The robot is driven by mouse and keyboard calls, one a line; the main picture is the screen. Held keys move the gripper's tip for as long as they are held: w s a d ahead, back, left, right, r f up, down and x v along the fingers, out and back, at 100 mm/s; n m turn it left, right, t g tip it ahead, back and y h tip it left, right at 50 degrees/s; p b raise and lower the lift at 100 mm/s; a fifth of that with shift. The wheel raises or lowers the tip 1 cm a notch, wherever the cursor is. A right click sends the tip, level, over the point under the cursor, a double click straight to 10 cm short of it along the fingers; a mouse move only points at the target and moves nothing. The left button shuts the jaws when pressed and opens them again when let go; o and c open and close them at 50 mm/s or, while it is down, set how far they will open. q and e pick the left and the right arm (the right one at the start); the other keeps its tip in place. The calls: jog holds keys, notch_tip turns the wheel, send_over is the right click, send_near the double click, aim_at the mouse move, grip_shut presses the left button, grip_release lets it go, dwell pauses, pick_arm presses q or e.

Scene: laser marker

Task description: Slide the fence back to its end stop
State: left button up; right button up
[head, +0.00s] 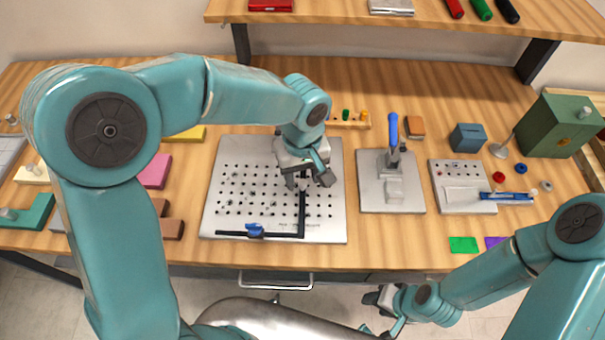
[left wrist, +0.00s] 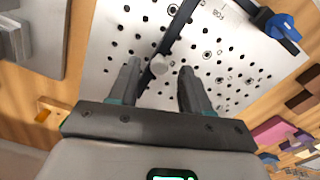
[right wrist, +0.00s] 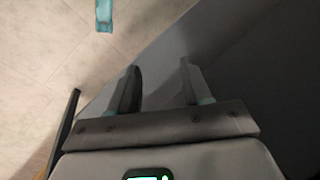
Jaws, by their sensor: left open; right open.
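The fence (head: 302,213) is a black L-shaped bar on a perforated white plate (head: 226,166). One leg runs along the plate's front edge with a blue clamp (head: 254,230) on it; the other runs back under my left gripper (head: 308,182). In the left wrist view the fence (left wrist: 181,28) passes between the open fingers of the left gripper (left wrist: 160,66), with a pale round knob (left wrist: 159,66) between the fingertips. I cannot tell whether they touch it. My right gripper (head: 376,308) is open and empty off the bench's front; its fingers show in the right wrist view (right wrist: 159,68).
To the right stand a grey plate with a blue-handled toggle clamp (head: 393,130), a white fixture (head: 450,175), a blue block (head: 468,137) and a green box (head: 558,125). Coloured blocks (head: 155,171) lie to the left. A shelf (head: 340,14) overhangs the back.

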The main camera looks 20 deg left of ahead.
pick_arm(q)
jog(key=shift+f, duration=0.35)
jog(key=shift+d, duration=0.1)
jog(key=shift+s, duration=0.1)
grip_shut()
jog(key=d, duration=0.2)
jog(key=w+d, duration=0.1)
jog(key=d, duration=0.1)
jog(key=w+d, duration=0.1)
jog(key=d, duration=0.1)
jog(key=shift+w+d, duration=0.1)
jog(key=shift+d, duration=0.35)
grip_release()
jog(key=shift+d, duration=0.15)
